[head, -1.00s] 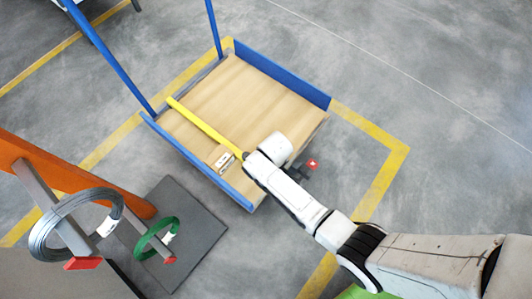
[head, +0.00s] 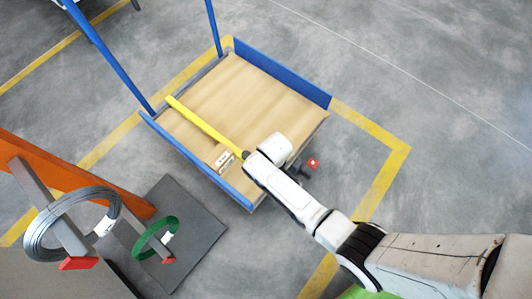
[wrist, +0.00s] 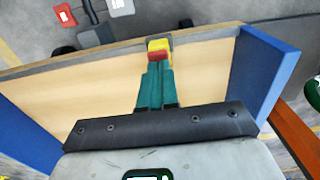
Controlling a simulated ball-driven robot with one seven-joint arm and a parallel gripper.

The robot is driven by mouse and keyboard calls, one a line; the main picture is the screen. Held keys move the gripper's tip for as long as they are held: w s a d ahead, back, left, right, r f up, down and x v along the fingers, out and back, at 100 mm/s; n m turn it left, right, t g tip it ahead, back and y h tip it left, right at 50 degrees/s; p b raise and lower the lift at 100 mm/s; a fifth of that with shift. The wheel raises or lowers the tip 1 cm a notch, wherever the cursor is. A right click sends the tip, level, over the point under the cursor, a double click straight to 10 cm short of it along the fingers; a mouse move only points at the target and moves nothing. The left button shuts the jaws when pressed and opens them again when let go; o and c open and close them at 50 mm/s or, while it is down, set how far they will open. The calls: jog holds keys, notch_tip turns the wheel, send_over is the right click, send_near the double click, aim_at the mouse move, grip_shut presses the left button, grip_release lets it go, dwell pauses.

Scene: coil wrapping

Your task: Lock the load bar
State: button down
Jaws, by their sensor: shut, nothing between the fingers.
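In the wrist view, a yellow piece with a red part (wrist: 159,47) sits in a grey bracket at the deck's edge. My gripper (wrist: 157,70), with teal fingers, is shut and empty. Its tips are right at the yellow and red piece and overlap it in the picture; I cannot tell whether they touch.
A white label (head: 223,160) lies on the deck near the bar. An orange beam (head: 80,173) carries a grey wire coil (head: 40,240); a green coil (head: 150,237) hangs near a dark floor plate (head: 205,240).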

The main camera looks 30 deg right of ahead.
jog(key=shift+f+b, duration=0.3)
jog(key=shift+f, duration=0.2)
jog(key=shift+r, duration=0.1)
notch_tip(320, 180, up, 7)
jog(key=p, duration=0.7)
dwell(0.4)
dwell(0.5)
jog(key=s+d+r+m+t, duration=0.15)
jog(key=s+d+r, duration=0.25)
jog(key=s+r, duration=0.5)
jog(key=s+d+r+m+g, duration=0.1)
jog(key=s+d+r+m, duration=0.25)
jog(key=s+r, duration=0.6)
notch_tip(320, 180, up, 16)
jog(key=w+n+p, duration=0.1)
jog(key=w+p, duration=0.1)
jog(key=p, duration=1.1)
jog(key=shift+d, duration=0.15)
jog(key=shift+t, duration=0.25)
